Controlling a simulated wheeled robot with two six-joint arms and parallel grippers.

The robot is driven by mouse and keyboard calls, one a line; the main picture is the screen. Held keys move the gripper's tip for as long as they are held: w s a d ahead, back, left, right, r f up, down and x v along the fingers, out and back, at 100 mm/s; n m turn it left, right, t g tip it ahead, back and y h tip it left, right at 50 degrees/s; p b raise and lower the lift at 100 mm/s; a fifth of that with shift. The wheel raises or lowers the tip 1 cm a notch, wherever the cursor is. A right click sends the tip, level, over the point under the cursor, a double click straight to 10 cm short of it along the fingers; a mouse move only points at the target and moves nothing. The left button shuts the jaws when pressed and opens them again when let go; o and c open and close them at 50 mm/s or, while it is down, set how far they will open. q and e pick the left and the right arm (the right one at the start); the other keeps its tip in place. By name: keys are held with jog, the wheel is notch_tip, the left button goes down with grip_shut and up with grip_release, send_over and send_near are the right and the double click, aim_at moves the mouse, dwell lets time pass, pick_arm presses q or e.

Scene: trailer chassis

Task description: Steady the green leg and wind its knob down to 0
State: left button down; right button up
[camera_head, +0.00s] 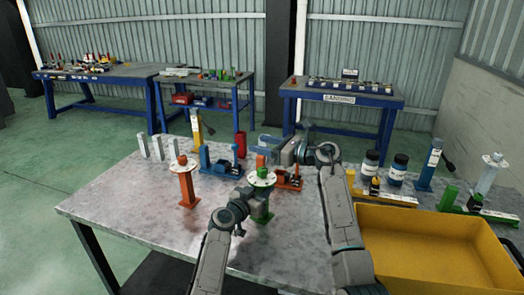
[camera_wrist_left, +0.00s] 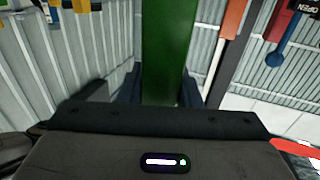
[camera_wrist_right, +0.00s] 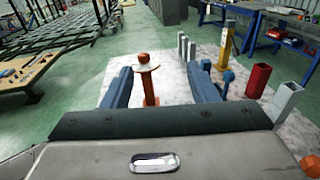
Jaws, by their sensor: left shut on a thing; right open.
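The green leg (camera_head: 262,212) stands on the metal table, with a white dial disc and a green knob (camera_head: 262,173) on top. My left gripper (camera_head: 258,194) is shut on its post below the disc. In the left wrist view the green post (camera_wrist_left: 165,45) runs between the fingers. My right gripper (camera_head: 275,147) is open and empty, behind and above the green knob in the head view, pointing left. The right wrist view shows its blue fingers (camera_wrist_right: 160,88) apart, with an orange leg farther off between them. The dial's reading is too small to tell.
The orange leg (camera_head: 187,187) stands to the left on the table (camera_head: 135,215). A blue device (camera_head: 222,167), an orange one (camera_head: 290,181) and a red tube (camera_head: 241,145) stand near. A yellow bin (camera_head: 400,212) is at the right. The front left of the table is clear.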

aim_at(265, 169)
jog(key=s+d+f+g+h, duration=0.2)
jog(key=s+d+f+h, duration=0.25)
jog(key=d, duration=0.45)
jog(key=shift+y, duration=0.25)
jog(key=x, duration=1.1)
jog(key=shift+w+a, duration=0.1)
jog(key=shift+a, duration=0.1)
jog(key=c, duration=1)
